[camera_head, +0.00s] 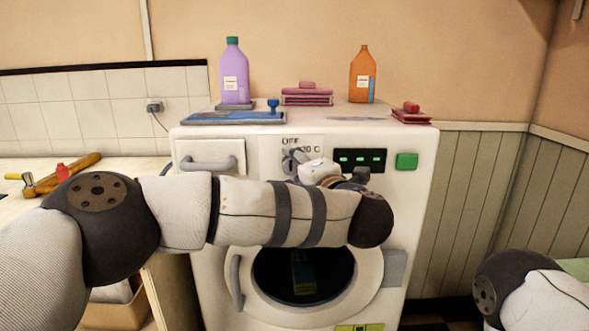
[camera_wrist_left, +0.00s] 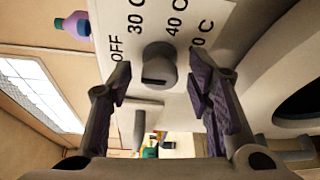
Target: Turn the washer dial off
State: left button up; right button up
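The white washer (camera_head: 405,215) stands in the middle of the head view. Its grey round dial (camera_wrist_left: 160,62) sits on the front panel, with OFF, 30 C, 40 C and a partly hidden label around it. I cannot tell for sure which label the dial points to. My left gripper (camera_wrist_left: 160,80) is open, with one dark finger on each side of the dial and gaps to it in the picture. In the head view, my left gripper (camera_head: 304,162) is at the panel, largely covering the dial. My right gripper is not in view; only part of my right arm shows.
On the washer top stand a purple bottle (camera_head: 235,75) and an orange bottle (camera_head: 362,75). A green button (camera_head: 406,161) and a dark display (camera_head: 345,158) are right of the dial. The round door (camera_head: 370,280) is below. A counter (camera_head: 135,165) adjoins on the left.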

pick_arm(q)
jog(key=v, duration=1.2)
